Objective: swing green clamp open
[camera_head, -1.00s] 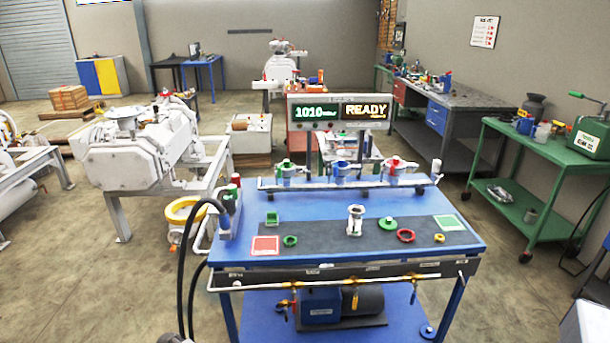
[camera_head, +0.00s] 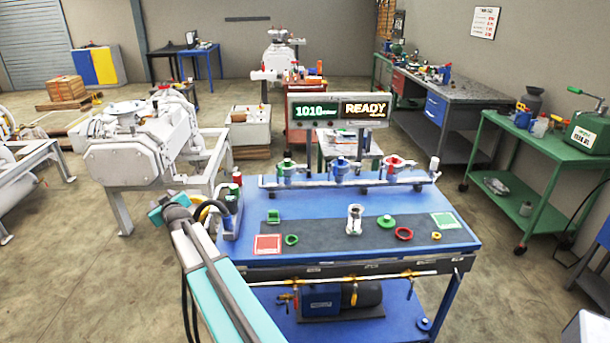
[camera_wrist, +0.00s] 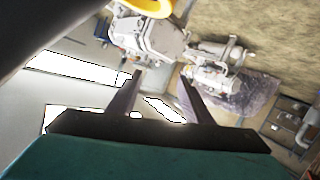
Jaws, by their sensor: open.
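A small green ring, which looks like the green clamp (camera_head: 291,240), lies on the dark mat (camera_head: 335,240) on the blue table, right of the red square. It is too small to tell whether it is open or closed. A red ring (camera_head: 404,234) and a small yellow ring (camera_head: 436,236) lie further right. A metal fitting (camera_head: 354,219) stands mid-mat beside a green disc (camera_head: 387,221). My gripper (camera_wrist: 160,77) is open and empty, its fingers apart in the wrist view. My teal arm end is left of the table in the head view, away from the green ring.
A manifold rail (camera_head: 340,181) with green, blue and red valves runs along the table's back, under a display reading READY (camera_head: 365,109). A post with a black hose (camera_head: 230,215) stands at the left edge. White machinery (camera_head: 125,150) is behind left.

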